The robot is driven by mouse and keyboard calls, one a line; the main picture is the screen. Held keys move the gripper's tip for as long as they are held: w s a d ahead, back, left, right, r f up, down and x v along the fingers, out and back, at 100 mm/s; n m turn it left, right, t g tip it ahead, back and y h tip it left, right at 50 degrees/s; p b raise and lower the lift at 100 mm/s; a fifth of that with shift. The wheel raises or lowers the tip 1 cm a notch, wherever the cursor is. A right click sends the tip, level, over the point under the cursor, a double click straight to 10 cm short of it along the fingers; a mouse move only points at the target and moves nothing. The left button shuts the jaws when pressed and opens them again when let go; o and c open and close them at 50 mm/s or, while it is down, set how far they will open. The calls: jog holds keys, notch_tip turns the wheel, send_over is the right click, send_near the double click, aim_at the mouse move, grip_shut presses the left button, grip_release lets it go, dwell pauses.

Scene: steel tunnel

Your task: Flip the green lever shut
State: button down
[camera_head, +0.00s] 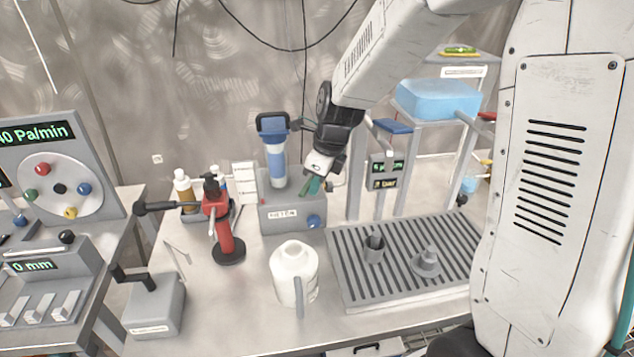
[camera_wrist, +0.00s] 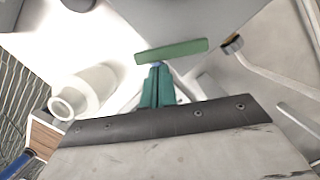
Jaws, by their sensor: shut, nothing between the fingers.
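The green lever (camera_wrist: 172,51) is a flat green bar in the wrist view, lying crosswise just beyond my fingertips, beside a grey box surface. My gripper (camera_wrist: 157,68) has teal fingers closed together and empty, pointing at the middle of the lever. Whether the tips touch it I cannot tell. In the head view my gripper (camera_head: 311,187) is at the right side of the grey box (camera_head: 291,215) with a blue knob. There, lever and teal fingers overlap, and I cannot separate them clearly.
A white jug (camera_head: 294,276) stands in front of the box, also in the wrist view (camera_wrist: 84,92). A slotted drain tray (camera_head: 402,262) with small grey parts lies right. A red stand (camera_head: 222,230) and bottles are left. A metal rack (camera_head: 439,124) stands behind right.

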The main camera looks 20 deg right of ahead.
jog(key=shift+w+a, duration=0.1)
jog(key=shift+a, duration=0.2)
jog(key=v, duration=1)
